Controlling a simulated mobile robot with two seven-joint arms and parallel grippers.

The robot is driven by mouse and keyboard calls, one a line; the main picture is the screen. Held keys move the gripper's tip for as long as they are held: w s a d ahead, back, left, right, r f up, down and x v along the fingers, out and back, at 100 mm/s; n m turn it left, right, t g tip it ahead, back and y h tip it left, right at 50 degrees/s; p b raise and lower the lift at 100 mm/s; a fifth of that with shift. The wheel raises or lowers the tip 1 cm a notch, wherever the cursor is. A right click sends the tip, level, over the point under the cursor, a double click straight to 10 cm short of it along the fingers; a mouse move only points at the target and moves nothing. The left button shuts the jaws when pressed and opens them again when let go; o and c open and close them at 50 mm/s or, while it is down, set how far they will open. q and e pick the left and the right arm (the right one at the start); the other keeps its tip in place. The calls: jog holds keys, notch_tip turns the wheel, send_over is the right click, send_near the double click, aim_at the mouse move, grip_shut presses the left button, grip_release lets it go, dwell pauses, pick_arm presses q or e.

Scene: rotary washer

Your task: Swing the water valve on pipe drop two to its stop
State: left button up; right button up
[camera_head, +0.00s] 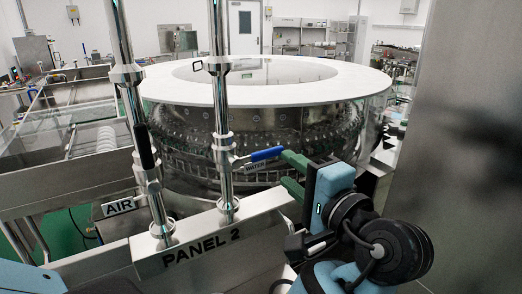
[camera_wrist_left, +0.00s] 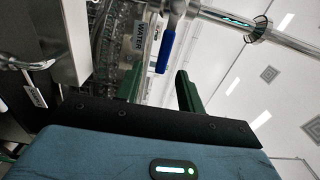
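The water valve's blue lever (camera_head: 267,154) sticks out to the right from the right-hand steel pipe (camera_head: 222,120), roughly crosswise to it and tilted slightly up. A WATER tag (camera_head: 255,165) hangs just below it. My left gripper (camera_head: 285,167) is open, its two green fingers apart at the lever's free end. The upper finger overlaps the lever tip in the head view. In the left wrist view, the blue lever (camera_wrist_left: 165,54) ends between the tips of the open left gripper (camera_wrist_left: 158,72), nearer one finger. I cannot tell whether they touch. My right gripper is not in view.
The left-hand pipe (camera_head: 131,100) carries a black lever (camera_head: 144,146) lying along it and an AIR tag (camera_head: 119,206). Both pipes stand on a steel beam marked PANEL 2 (camera_head: 262,206). The large round washer (camera_head: 265,93) stands behind. A grey panel (camera_head: 460,150) fills the right side.

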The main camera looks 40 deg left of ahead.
aim_at(271, 154)
pick_arm(q)
jog(key=shift+r+x, duration=0.1)
jog(key=shift+x, duration=1.8)
jog(key=shift+r+x, duration=0.15)
jog(key=shift+x, duration=1.75)
jog(key=shift+s, duration=0.15)
grip_shut()
